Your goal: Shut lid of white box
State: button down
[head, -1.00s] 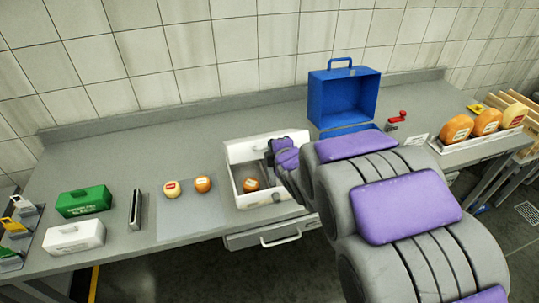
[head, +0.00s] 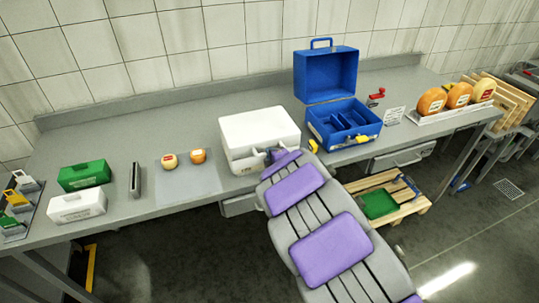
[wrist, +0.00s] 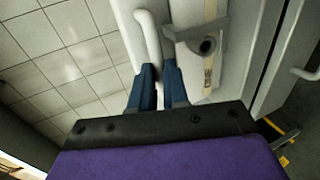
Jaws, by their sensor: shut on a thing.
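The white box (head: 240,160) stands near the front edge of the grey counter in the head view. Its white lid (head: 260,125) is down over the top, and the inside is hidden. My gripper (head: 268,155) is at the front of the box, partly hidden by my arm. In the wrist view, the blue fingers of my gripper (wrist: 160,78) are shut on the white handle (wrist: 148,35). A grey latch with a round dark knob (wrist: 207,45) is beside the fingers. Whether the lid sits fully flush cannot be told.
An open blue toolbox (head: 345,125) stands right of the white box. Two small cheeses (head: 170,160) lie on a mat to the left, with green (head: 84,175) and white (head: 77,207) small boxes beyond. Large cheeses (head: 458,95) stand far right. A pallet (head: 385,200) is on the floor.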

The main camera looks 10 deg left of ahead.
jog(key=shift+s+d+f+h, duration=0.1)
jog(key=shift+s+d+f, duration=0.05)
jog(key=shift+f, duration=0.35)
jog(key=shift+s+d+f+h, duration=0.1)
jog(key=shift+s+f, duration=0.05)
jog(key=shift+f, duration=0.4)
jog(key=shift+s+d+f+h, duration=0.1)
jog(key=shift+s+d+f, duration=0.05)
jog(key=shift+f, duration=0.35)
jog(key=c, duration=1.1)
grip_release()
jog(key=shift+r, duration=0.15)
jog(key=shift+w+a+r, duration=0.15)
jog(key=shift+w+r, duration=0.05)
jog(key=shift+r, duration=0.05)
